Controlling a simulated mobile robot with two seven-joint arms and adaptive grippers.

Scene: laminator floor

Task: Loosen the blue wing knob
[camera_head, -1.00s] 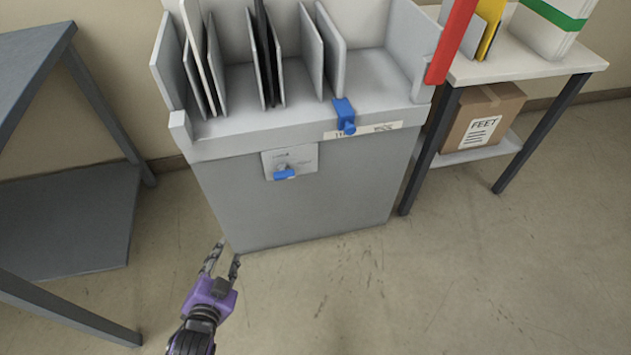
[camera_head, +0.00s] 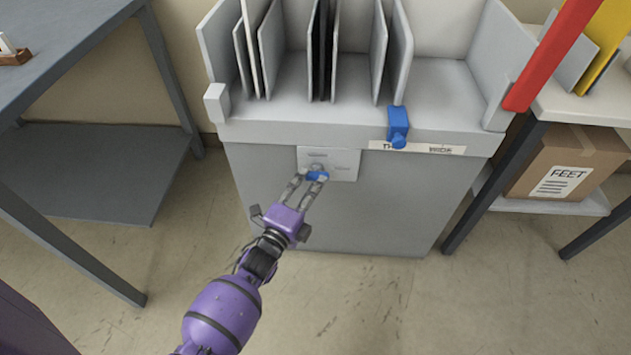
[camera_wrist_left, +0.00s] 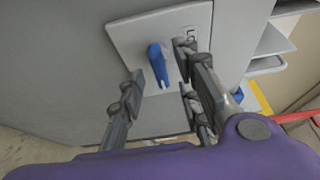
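The blue wing knob (camera_head: 317,176) sits on a light plate (camera_head: 343,163) on the front of the grey cabinet (camera_head: 390,205). In the left wrist view the knob (camera_wrist_left: 158,64) is a narrow blue wing, standing nearly upright and tilted slightly. My left gripper (camera_head: 309,177) is open at the plate. In the left wrist view its fingers (camera_wrist_left: 160,66) are on either side of the knob, with gaps visible; I see no clear contact. In the head view the fingers partly cover the knob and plate. My right gripper is not in view.
A second blue part (camera_head: 398,122) sits on the cabinet's ledge beside a printed strip (camera_head: 440,149). Upright panels (camera_head: 270,45) stand on top. A grey table (camera_head: 75,60) is at left; a cardboard box (camera_head: 570,165) and a red bar (camera_head: 550,60) are at right.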

